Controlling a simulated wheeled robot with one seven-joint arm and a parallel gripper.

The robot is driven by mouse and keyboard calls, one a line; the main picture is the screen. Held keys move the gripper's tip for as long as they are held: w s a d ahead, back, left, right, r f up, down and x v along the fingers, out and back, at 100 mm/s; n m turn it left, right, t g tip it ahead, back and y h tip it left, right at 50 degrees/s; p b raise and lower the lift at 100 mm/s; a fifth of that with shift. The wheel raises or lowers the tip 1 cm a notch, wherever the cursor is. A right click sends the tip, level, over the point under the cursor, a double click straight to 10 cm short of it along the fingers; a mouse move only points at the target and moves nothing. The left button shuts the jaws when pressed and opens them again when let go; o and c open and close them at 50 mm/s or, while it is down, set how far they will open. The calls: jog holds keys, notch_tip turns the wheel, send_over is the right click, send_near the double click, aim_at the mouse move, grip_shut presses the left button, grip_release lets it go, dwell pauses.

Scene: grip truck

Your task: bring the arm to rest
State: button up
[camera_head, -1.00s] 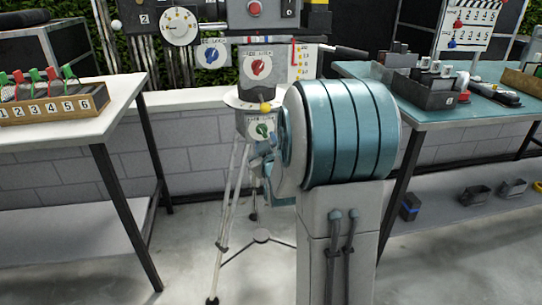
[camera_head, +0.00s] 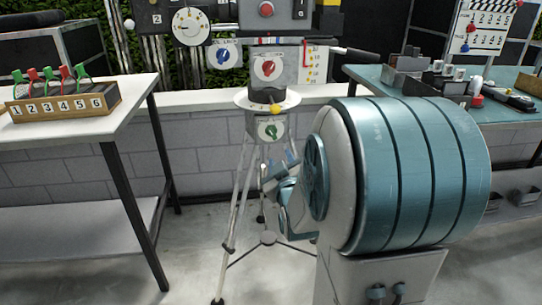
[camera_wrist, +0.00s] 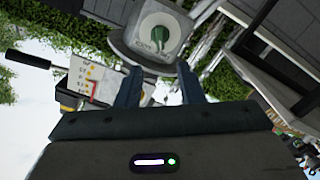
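My gripper (camera_wrist: 160,84) is open, with its two dark fingers apart and nothing visible between them. In the wrist view, a grey panel with a green knob (camera_wrist: 159,37) lies beyond the fingertips, apart from them. In the head view, my gripper (camera_head: 274,178) is small and partly hidden behind my large teal-banded arm link. It is in front of and below the green knob (camera_head: 270,130) on the tripod-mounted unit. A red knob (camera_head: 268,68) is above that, on the same stand.
A white table (camera_head: 135,95) with a numbered wooden rack (camera_head: 66,103) of coloured clips stands at left. A teal-topped table (camera_head: 500,113) with boxes stands at right. The tripod (camera_head: 237,205) stands close in front of me. A low block wall (camera_head: 215,97) runs behind. Floor shows at lower left.

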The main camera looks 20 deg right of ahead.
jog(key=s+a+r+m+g+y+p, duration=0.1)
jog(key=s+a+r+g+y+p, duration=0.15)
jog(key=a+r+g+p, duration=0.4)
jog(key=s+a+r+m+g+y+p, duration=0.1)
jog(key=s+a+r+p, duration=0.2)
jog(key=p, duration=0.7)
jog(key=s+a+r+g+p, duration=0.2)
jog(key=s+r+g+p, duration=0.1)
jog(key=s+r+p, duration=0.3)
jog(key=s+a+r+m+g+y+p, duration=0.1)
jog(key=s+a+r+g+p, duration=0.2)
jog(key=s+r+p, duration=0.3)
jog(key=s+g, duration=0.1)
jog(key=s, duration=0.2)
jog(key=shift+s+r, duration=0.3)
jog(key=shift+r, duration=0.1)
